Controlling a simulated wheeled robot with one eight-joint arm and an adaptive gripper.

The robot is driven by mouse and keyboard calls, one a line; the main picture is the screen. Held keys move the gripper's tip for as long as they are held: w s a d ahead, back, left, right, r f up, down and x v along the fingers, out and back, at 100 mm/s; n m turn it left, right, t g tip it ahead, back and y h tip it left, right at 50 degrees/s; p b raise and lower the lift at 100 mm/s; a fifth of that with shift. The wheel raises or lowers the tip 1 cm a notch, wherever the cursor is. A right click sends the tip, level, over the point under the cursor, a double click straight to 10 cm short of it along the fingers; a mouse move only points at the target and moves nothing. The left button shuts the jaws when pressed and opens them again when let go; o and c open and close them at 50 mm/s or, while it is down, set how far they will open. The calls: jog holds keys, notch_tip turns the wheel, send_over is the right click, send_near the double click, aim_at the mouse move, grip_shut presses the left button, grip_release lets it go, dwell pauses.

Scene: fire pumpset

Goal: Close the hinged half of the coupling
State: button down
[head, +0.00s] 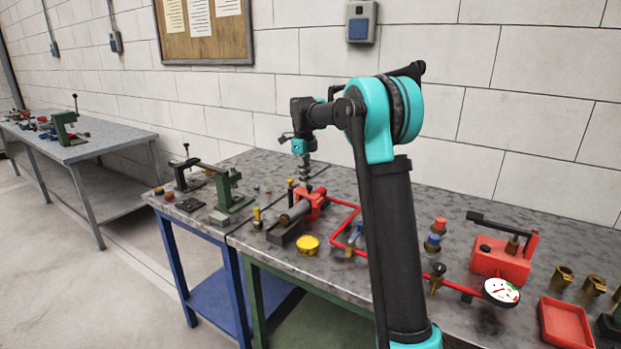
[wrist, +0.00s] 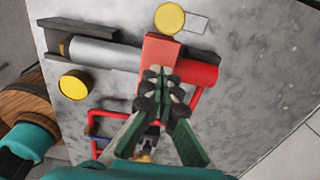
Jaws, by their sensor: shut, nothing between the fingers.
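The red coupling (head: 313,204) sits on the bench at the end of the grey pipe (head: 296,212). In the wrist view a flat red piece of it (wrist: 160,47), which looks like the hinged half, stands out beside a rounded red part (wrist: 200,74). I cannot tell its exact angle. The grey pipe (wrist: 105,53) runs in from the left. My gripper (wrist: 160,77) is shut and empty, its tips over the near end of the flat red piece; I cannot tell whether they touch. In the head view my gripper (head: 304,172) points down just above the coupling.
A red pipe loop (wrist: 180,116) lies close under my gripper. A yellow cap (head: 308,244) lies in front of the dark pipe cradle (head: 283,232). A red hand pump (head: 500,260), a gauge (head: 501,291) and a red tray (head: 566,323) are on the right.

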aim_at(299, 188)
jog(key=shift+w+a+f, duration=0.4)
jog(key=shift+a+f, duration=0.15)
jog(key=shift+f, duration=0.15)
jog(key=shift+w+a+f, duration=0.4)
jog(key=shift+a+f, duration=0.15)
jog(key=shift+f, duration=0.15)
